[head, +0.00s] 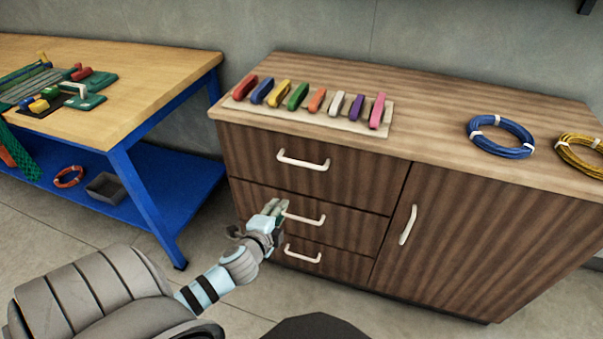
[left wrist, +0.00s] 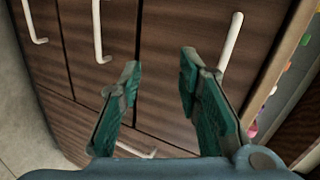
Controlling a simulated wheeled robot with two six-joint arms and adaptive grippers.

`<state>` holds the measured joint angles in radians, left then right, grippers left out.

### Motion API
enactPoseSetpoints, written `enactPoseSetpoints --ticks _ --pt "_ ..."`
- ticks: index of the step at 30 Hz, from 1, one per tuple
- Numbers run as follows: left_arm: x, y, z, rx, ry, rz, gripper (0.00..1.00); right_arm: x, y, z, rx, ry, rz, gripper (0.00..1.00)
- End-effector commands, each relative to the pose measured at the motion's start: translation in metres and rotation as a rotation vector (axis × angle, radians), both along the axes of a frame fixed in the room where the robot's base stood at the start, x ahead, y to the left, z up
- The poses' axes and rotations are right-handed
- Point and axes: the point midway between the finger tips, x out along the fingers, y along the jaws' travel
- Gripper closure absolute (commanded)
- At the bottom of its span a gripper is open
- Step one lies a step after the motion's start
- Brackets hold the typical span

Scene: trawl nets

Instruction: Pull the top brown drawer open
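The brown cabinet has three stacked drawers on its left side. The top drawer (head: 250,155) looks shut, with a pale bar handle (head: 303,160). My left gripper (head: 280,207) is below that handle, close to the middle drawer's handle (head: 306,219) and overlapping its left end. In the left wrist view my left gripper (left wrist: 160,75) is open with nothing between its fingers. The top handle (left wrist: 232,45) appears just beyond the right finger, and the middle handle (left wrist: 98,30) left of the left finger. Contact cannot be told. My right gripper is not in view.
The bottom drawer's handle (head: 303,255) is below, and a door handle (head: 408,225) is to the right. Several coloured items lie on a pale mat (head: 310,122) on the cabinet. A blue-legged workbench (head: 150,75) stands left. Floor before the drawers is clear.

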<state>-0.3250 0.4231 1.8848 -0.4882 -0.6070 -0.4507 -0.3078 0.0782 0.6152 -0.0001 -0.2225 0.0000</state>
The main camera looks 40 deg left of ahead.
Motion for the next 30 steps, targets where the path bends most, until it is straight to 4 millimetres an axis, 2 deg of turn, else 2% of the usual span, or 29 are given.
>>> enactPoseSetpoints --ticks 1,3,6,8,15,19,24,30 --pt "0.008 -0.004 0.029 0.077 -0.063 -0.034 0.69 0.001 0.0 -0.012 0.0 -0.001 0.0 0.6" --pt "0.014 -0.009 0.064 0.151 -0.118 -0.06 0.69 0.002 0.0 -0.015 0.0 -0.004 0.0 0.6" --pt "0.023 -0.009 0.079 0.184 -0.145 -0.07 0.69 0.006 0.0 -0.015 0.0 -0.011 0.001 0.6" --pt "0.033 -0.006 0.077 0.181 -0.146 -0.068 0.69 0.007 0.0 -0.016 -0.001 -0.014 0.001 0.6" --pt "0.097 0.015 0.062 0.176 -0.146 -0.071 0.69 0.009 -0.001 -0.032 -0.002 -0.016 0.001 0.6" --pt "0.126 0.024 0.056 0.174 -0.146 -0.072 0.69 0.009 -0.001 -0.04 -0.002 -0.016 0.001 0.6" --pt "0.146 0.031 0.051 0.173 -0.144 -0.074 0.69 0.009 -0.001 -0.045 -0.002 -0.016 0.001 0.6" --pt "0.15 0.032 0.052 0.173 -0.143 -0.074 0.69 0.009 -0.002 -0.045 -0.002 -0.015 0.001 0.6"
